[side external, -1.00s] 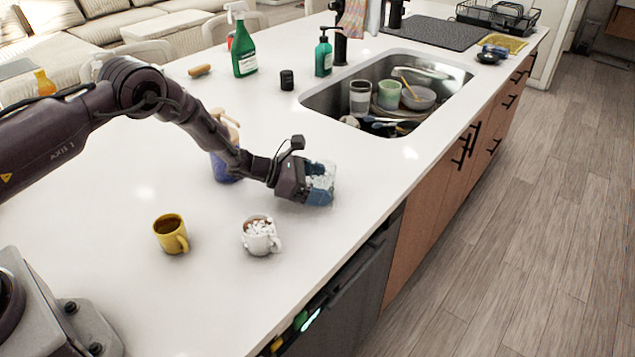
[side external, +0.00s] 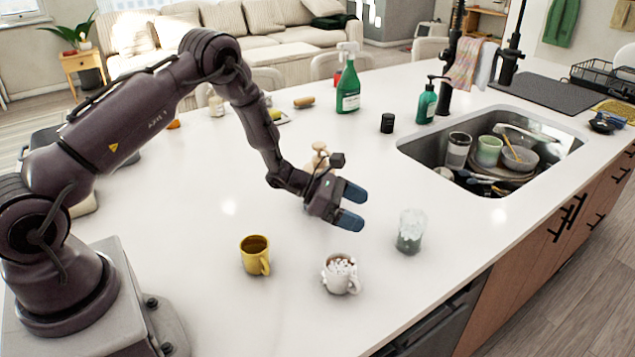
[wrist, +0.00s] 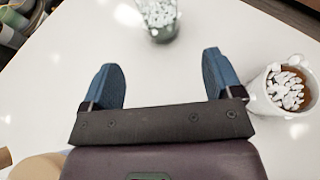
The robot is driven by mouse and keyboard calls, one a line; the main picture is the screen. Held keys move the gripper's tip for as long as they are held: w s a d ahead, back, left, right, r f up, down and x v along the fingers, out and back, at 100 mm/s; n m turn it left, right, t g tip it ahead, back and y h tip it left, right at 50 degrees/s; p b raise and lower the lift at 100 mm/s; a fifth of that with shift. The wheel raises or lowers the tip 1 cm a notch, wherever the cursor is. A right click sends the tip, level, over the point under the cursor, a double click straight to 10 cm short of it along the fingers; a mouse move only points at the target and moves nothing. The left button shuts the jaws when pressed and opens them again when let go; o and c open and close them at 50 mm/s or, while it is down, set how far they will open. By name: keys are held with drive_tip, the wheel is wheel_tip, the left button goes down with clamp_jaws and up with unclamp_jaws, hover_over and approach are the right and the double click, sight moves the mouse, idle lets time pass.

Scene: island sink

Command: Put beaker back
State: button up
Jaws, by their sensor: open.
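The clear glass beaker (side external: 411,231) stands upright on the white counter, with whitish contents and a darker grey-green lower part. It also shows at the top edge of the wrist view (wrist: 160,20), partly cut off. My gripper (side external: 353,206) is open and empty, its blue fingers apart and pointing toward the beaker. A clear gap lies between the fingertips and the beaker. In the wrist view my gripper (wrist: 162,72) has bare counter between its fingers.
A white mug of marshmallows (side external: 340,275) stands near the beaker, right of my gripper in the wrist view (wrist: 283,92). A yellow mug (side external: 254,257) is to its left. The sink (side external: 420,150) holds dishes. A green spray bottle (side external: 348,88) and dark jar (side external: 388,123) stand behind.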

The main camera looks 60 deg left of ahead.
drive_tip(key=s+d+r+m+g, duration=0.3)
drive_tip(key=s+d+r+m, duration=0.15)
drive_tip(key=r+m, duration=0.4)
drive_tip(key=s+d+r+m+g, duration=0.3)
drive_tip(key=s+r+m, duration=0.25)
drive_tip(key=r, duration=0.55)
drive_tip(key=s+a+r+m+y, duration=0.1)
drive_tip(key=s+r+m+y, duration=0.2)
drive_tip(key=s, duration=0.4)
drive_tip(key=s+a+r+m+t+y, duration=0.1)
drive_tip(key=s+a+r+m+y, duration=0.1)
drive_tip(key=s+m, duration=0.3)
drive_tip(key=s+a+r+m+t+y, duration=0.1)
drive_tip(key=s+r+m+y, duration=0.3)
drive_tip(key=s, duration=0.5)
drive_tip(key=shift+a+m, duration=0.5)
drive_tip(key=shift+a, duration=0.25)
